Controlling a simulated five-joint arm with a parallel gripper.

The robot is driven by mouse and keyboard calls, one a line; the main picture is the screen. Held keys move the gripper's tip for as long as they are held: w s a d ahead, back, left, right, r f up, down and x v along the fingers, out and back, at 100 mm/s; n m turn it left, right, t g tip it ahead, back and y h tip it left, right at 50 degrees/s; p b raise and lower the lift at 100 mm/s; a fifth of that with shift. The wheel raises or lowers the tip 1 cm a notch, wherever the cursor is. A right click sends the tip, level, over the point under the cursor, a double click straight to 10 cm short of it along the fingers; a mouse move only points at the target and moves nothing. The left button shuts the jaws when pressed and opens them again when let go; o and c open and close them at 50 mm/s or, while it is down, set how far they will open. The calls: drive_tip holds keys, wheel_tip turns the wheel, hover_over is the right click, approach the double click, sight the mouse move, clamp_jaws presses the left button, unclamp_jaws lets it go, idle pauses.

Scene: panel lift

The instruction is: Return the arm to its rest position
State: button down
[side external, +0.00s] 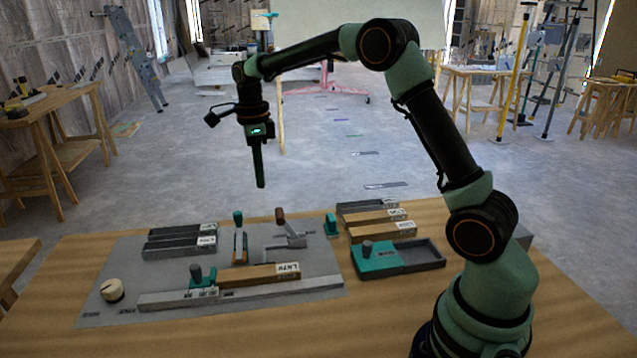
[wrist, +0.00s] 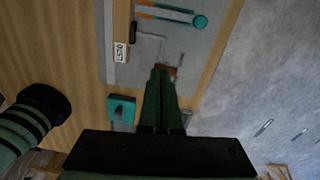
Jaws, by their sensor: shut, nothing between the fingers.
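My gripper (side external: 259,186) hangs in the air, pointing down, well above the far part of the grey panel (side external: 110,270). Its fingers are shut together and hold nothing. In the wrist view the shut fingers (wrist: 160,74) cover part of the panel and hide what lies behind them. My arm is raised and bent, reaching left from its base at the table's right. The gripper touches nothing on the table.
On the panel sit a labelled wooden bar (side external: 260,275), a long grey rail (side external: 240,292), a teal-handled lever (side external: 239,240), a brown-handled clamp (side external: 290,237) and a cream knob (side external: 112,290). Right of it are stacked bars (side external: 375,217) and a teal-and-dark tray (side external: 420,255). Air around the gripper is clear.

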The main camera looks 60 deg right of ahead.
drive_tip(key=s+a+r+n+t, duration=0.35)
drive_tip(key=s+r+n, duration=0.55)
drive_tip(key=n, duration=0.4)
drive_tip(key=s+a+f+n+t, duration=0.1)
drive_tip(key=s+n, duration=0.4)
drive_tip(key=n, duration=0.1)
drive_tip(key=s+a+f+n+t, duration=0.1)
drive_tip(key=s+a+n, duration=0.1)
drive_tip(key=s+n, duration=0.4)
drive_tip(key=shift+f+n+t, duration=0.35)
drive_tip(key=shift+n, duration=0.15)
